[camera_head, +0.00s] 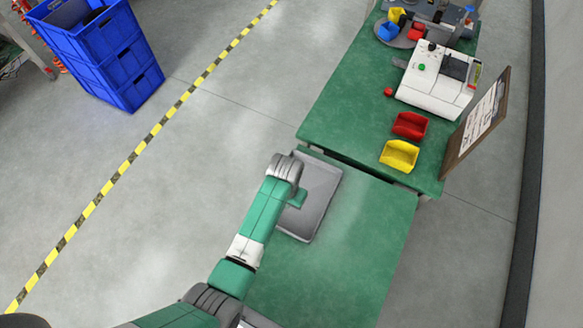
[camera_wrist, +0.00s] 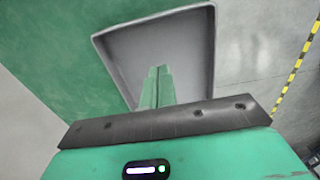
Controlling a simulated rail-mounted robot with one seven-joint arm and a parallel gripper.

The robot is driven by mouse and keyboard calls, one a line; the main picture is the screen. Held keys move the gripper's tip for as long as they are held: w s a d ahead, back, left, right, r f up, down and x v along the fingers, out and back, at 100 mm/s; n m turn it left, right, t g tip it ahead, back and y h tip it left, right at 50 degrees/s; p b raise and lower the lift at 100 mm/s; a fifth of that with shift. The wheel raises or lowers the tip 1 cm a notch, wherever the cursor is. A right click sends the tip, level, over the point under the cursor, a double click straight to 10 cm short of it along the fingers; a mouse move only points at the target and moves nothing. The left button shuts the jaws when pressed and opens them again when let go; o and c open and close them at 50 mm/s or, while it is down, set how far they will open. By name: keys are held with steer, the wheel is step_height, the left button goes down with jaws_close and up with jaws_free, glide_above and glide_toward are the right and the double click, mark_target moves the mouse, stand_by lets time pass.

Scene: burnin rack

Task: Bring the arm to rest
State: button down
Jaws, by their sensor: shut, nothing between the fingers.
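My gripper (camera_wrist: 158,75) shows in the wrist view as two green fingers pressed together, with nothing between them. It is over a shallow grey tray (camera_wrist: 190,55), whose visible inside looks empty. In the head view my gripper (camera_head: 298,200) is partly hidden by my wrist and hangs over the same tray (camera_head: 322,182). The tray lies on the near green table (camera_head: 345,245). My arm reaches up from the bottom of the head view. I cannot tell how high the fingertips are above the tray.
A second green table (camera_head: 350,110) beyond holds a red bin (camera_head: 409,125), a yellow bin (camera_head: 399,154), a white machine (camera_head: 436,84) and a tilted board (camera_head: 478,122). Stacked blue crates (camera_head: 103,55) stand at the upper left. The floor left of the tables is clear.

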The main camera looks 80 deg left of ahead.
stand_by(0.3)
steer(key=w+d+r+m+t+y+p, duration=0.15)
steer(key=w+r+m+t+y, duration=0.4)
steer(key=w+r, duration=2.1)
steer(key=w+d+r+t, duration=0.2)
steer(key=d+r+t, duration=0.15)
steer(key=r, duration=0.35)
steer(key=w+d+r+t, duration=0.2)
steer(key=d+r, duration=0.2)
steer(key=r, duration=0.3)
steer(key=w+d+r+m+t+p, duration=0.1)
steer(key=d+r+t, duration=0.2)
steer(key=d+r, duration=0.45)
steer(key=w+d+r+m+t, duration=0.15)
steer(key=d+r+t, duration=0.3)
steer(key=r, duration=0.65)
steer(key=s+d+r+m+t+h, duration=0.1)
steer(key=s+d+r+t+h, duration=0.1)
steer(key=s+d+r, duration=0.4)
steer(key=s+d+r+m+t+h, duration=0.2)
steer(key=s+d+r, duration=0.4)
steer(key=d+r, duration=0.4)
step_height(320, 180, up, 2)
steer(key=shift+d+t+h+p, duration=0.15)
steer(key=shift+t+h+p, duration=0.2)
steer(key=shift+t+h, duration=0.65)
